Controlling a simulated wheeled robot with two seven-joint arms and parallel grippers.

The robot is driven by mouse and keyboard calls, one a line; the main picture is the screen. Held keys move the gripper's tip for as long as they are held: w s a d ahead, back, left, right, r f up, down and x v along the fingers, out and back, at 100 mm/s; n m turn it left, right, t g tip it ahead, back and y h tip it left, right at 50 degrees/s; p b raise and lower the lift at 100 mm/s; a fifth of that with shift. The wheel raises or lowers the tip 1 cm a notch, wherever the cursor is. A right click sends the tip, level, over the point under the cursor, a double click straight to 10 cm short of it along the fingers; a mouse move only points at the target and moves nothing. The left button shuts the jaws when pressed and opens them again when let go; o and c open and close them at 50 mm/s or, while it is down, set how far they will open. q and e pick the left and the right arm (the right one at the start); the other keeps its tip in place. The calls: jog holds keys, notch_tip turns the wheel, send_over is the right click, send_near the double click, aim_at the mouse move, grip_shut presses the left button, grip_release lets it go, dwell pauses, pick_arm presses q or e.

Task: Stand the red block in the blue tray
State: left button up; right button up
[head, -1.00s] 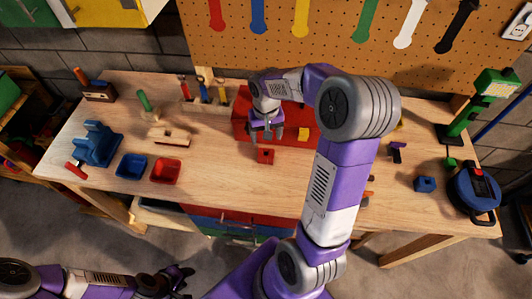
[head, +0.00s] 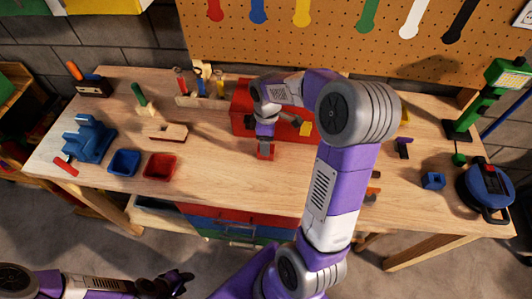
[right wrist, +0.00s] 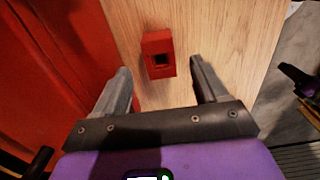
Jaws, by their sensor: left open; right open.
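The red block (head: 265,154), with a square dark hole in its face, is on the bench in front of the red toolbox. It also shows in the right wrist view (right wrist: 158,44). My right gripper (head: 265,140) is open and points down at the block. In the right wrist view its fingertips (right wrist: 160,68) lie to either side of the block's near end, with gaps on both sides. The blue tray (head: 124,163) is at the left of the bench and looks empty. My left gripper (head: 178,282) is open and empty, low in front of the bench.
A red tray (head: 160,166) stands just right of the blue one. The red toolbox (head: 242,122) is close behind my right gripper. A blue vise-like object (head: 88,140) and a wooden piece (head: 169,132) are at the left. The bench between red tray and block is clear.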

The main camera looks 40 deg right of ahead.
notch_tip(320, 180, down, 6)
jog(key=shift+r+b, duration=0.2)
jog(key=shift+b, duration=0.4)
jog(key=shift+w+r, duration=0.1)
jog(key=c, duration=1.1)
